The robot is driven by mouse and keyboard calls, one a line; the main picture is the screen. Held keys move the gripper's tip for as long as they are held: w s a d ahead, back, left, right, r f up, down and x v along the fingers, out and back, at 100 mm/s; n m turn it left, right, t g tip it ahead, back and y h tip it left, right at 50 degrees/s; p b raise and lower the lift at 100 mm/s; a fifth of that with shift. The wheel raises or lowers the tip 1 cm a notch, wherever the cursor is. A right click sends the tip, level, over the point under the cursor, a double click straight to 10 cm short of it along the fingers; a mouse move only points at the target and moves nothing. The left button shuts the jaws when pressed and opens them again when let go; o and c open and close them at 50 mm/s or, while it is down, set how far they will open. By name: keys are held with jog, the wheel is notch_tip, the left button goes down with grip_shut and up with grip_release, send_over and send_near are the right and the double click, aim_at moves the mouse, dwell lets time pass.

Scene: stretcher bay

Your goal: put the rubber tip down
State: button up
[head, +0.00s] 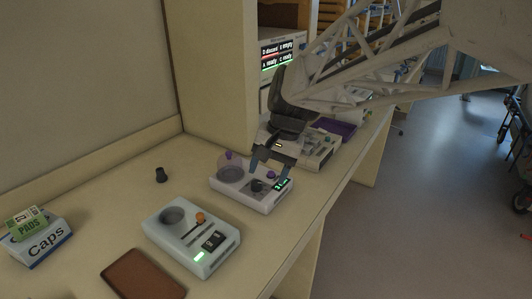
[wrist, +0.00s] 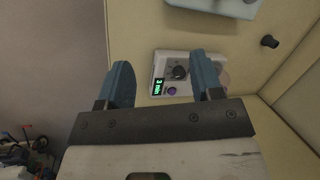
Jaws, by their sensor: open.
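A small black piece, which looks like the rubber tip (head: 160,175), stands on the counter (head: 120,200) near the back wall. It also shows at the upper right of the wrist view (wrist: 269,41), well apart from my fingers. My gripper (head: 272,169) is open with nothing between its fingers. It hangs over a white device (head: 222,184) that has a clear round cover, a dark knob and a lit green display. In the wrist view this device (wrist: 159,68) shows between and beyond my open fingers (wrist: 162,80).
A second white device (head: 165,236) with a grey cup and orange knob stands in front. Another device (head: 322,150) and a purple tray (head: 337,127) stand behind. The counter's edge is at right.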

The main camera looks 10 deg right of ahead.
jog(key=s+d+f+n+t+h, duration=0.1)
jog(key=s+d+n, duration=0.1)
jog(key=s, duration=0.6)
jog(key=s+d+f+n+t+h, duration=0.1)
jog(key=s+d+f+n+h, duration=0.1)
jog(key=s+d, duration=0.3)
jog(key=shift+s+d+t+h, duration=0.2)
jog(key=shift+s+t+h, duration=0.1)
jog(key=shift+s, duration=1.9)
jog(key=shift+f, duration=0.1)
